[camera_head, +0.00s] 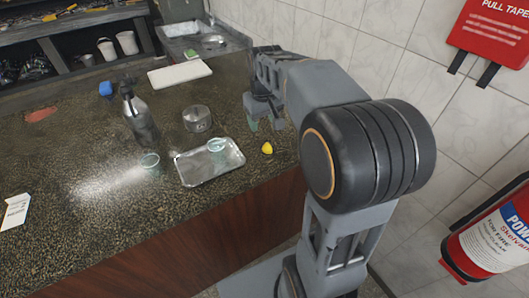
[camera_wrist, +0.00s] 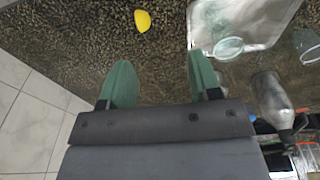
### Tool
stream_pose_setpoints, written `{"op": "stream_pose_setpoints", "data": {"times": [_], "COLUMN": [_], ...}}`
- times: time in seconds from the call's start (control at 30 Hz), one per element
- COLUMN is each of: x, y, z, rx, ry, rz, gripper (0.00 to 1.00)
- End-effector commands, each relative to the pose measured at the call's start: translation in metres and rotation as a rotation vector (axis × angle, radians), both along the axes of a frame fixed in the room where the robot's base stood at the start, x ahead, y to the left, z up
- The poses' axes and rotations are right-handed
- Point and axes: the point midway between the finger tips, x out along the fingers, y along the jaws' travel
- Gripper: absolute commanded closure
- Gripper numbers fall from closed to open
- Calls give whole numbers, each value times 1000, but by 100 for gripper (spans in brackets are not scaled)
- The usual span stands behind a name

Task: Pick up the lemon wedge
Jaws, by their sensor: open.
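The lemon wedge (camera_head: 267,148) is small and yellow and lies on the dark speckled counter, right of the metal tray, near the counter's front edge. In the wrist view the lemon wedge (camera_wrist: 142,20) shows near the top, beyond the fingertips and between their lines. My gripper (camera_head: 265,122) is above the counter, behind the wedge in the head view. In the wrist view my gripper (camera_wrist: 160,80) has its two green fingers apart with nothing between them. It is open and does not touch the wedge.
A metal tray (camera_head: 188,178) holds a small clear dish (camera_head: 216,145). Another clear dish (camera_head: 149,160), a spray bottle (camera_head: 139,120) and a round metal tin (camera_head: 197,118) stand nearby. A white board (camera_head: 180,74) lies farther back. A tiled wall (camera_head: 340,45) bounds the right side.

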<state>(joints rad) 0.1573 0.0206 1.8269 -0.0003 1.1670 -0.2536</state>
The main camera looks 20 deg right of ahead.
Motion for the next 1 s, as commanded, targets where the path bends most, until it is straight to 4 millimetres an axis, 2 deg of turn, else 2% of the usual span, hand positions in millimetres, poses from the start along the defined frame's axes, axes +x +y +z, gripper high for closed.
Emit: {"op": "stream_pose_setpoints", "data": {"times": [0.03,0.1,0.3,0.47,0.7,0.83,1.0], "x": [16,32,59,66,65,65,65], "y": [-9,-18,-38,-43,-43,-43,-43], "z": [-13,-22,-43,-66,-107,-123,-132], "rx": [2,6,14,18,18,18,17], "ry": [30,60,114,130,130,129,127], "rz": [7,22,47,52,53,53,53], "gripper": [43,43,43,43,43,43,43]}}
